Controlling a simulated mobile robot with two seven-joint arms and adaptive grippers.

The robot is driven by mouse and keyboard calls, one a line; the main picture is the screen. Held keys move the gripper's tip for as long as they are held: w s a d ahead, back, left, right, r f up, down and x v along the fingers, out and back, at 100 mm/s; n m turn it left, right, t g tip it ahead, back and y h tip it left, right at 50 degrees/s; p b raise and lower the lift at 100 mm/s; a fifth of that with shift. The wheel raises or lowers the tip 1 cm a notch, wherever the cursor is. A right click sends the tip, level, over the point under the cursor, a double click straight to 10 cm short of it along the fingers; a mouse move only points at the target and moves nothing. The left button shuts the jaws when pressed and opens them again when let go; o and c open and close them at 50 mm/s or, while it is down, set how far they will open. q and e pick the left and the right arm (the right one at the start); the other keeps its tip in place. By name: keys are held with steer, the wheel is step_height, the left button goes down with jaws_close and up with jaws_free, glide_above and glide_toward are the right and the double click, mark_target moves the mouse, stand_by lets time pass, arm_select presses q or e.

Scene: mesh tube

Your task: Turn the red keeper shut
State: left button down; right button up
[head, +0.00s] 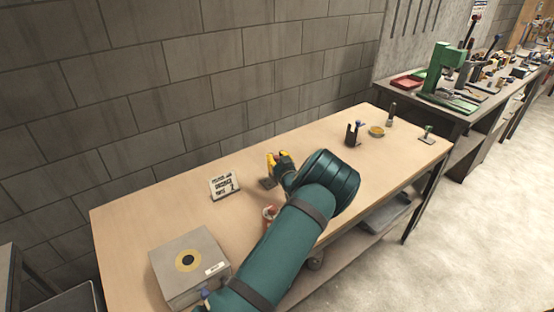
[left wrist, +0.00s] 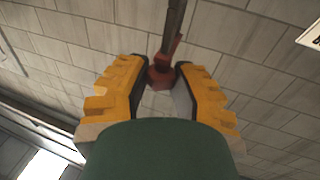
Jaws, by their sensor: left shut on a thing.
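My left gripper (head: 274,161) is over the back middle of the wooden table, its yellow fingers close to a small dark base plate (head: 266,183). In the left wrist view its two yellow fingers (left wrist: 161,82) are shut on the red keeper (left wrist: 162,72), which sits between the dark pads. A dark bar (left wrist: 174,25) runs up from the keeper. In the head view the keeper cannot be made out behind the gripper, so how far it is turned cannot be told. My right gripper is in neither view.
A grey box (head: 190,266) with a yellow ring is at the front left. A small red-orange object (head: 269,214) is partly behind my arm. A black holder (head: 352,135) and yellow dish (head: 377,131) stand to the right.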

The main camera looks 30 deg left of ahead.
arm_select(q)
steer(key=shift+r, duration=0.1)
steer(key=c, duration=0.8)
jaws_free()
steer(key=shift+o, duration=0.2)
steer(key=v, duration=1.2)
steer(key=shift+a, duration=0.1)
